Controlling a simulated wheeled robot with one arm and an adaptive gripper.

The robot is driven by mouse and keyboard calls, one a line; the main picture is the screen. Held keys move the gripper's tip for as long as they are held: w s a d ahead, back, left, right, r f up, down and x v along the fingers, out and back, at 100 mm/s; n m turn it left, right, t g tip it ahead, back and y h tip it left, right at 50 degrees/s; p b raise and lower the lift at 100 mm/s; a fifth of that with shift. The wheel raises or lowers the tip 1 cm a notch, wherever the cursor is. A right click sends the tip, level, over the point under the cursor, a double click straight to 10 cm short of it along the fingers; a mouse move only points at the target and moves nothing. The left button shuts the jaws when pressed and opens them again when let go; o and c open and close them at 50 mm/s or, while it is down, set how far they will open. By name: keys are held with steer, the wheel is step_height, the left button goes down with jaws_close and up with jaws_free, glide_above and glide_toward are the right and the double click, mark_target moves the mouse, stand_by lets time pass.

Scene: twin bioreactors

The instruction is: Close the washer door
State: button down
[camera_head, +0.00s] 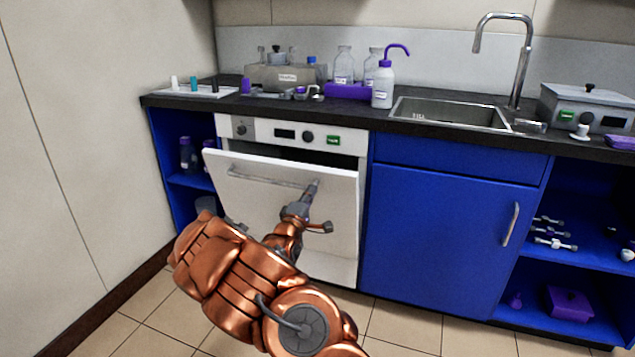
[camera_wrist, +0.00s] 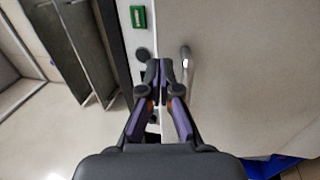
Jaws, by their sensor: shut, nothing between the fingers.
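The washer door (camera_head: 285,215) is a white panel under the counter with a bar handle (camera_head: 262,180) near its top. It leans outward at the top, leaving a dark gap below the washer's control panel (camera_head: 290,135). My gripper (camera_head: 315,184) is shut and empty, at the door's upper part by the right end of the handle. In the wrist view my fingertips (camera_wrist: 163,68) are together beside the handle (camera_wrist: 185,58), near the door's top edge. I cannot tell whether they touch the door (camera_wrist: 245,75).
The counter (camera_head: 365,115) above holds bottles, a purple-topped wash bottle (camera_head: 383,85) and a sink (camera_head: 450,113). A blue cabinet (camera_head: 440,240) stands right of the washer, with open blue shelves on both sides. A wall is at left. Tiled floor is clear.

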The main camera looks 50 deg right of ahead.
mark_target(321, 173)
steer(key=shift+b+x, duration=0.9)
steer(key=shift+x, duration=2.25)
steer(key=shift+r, duration=0.1)
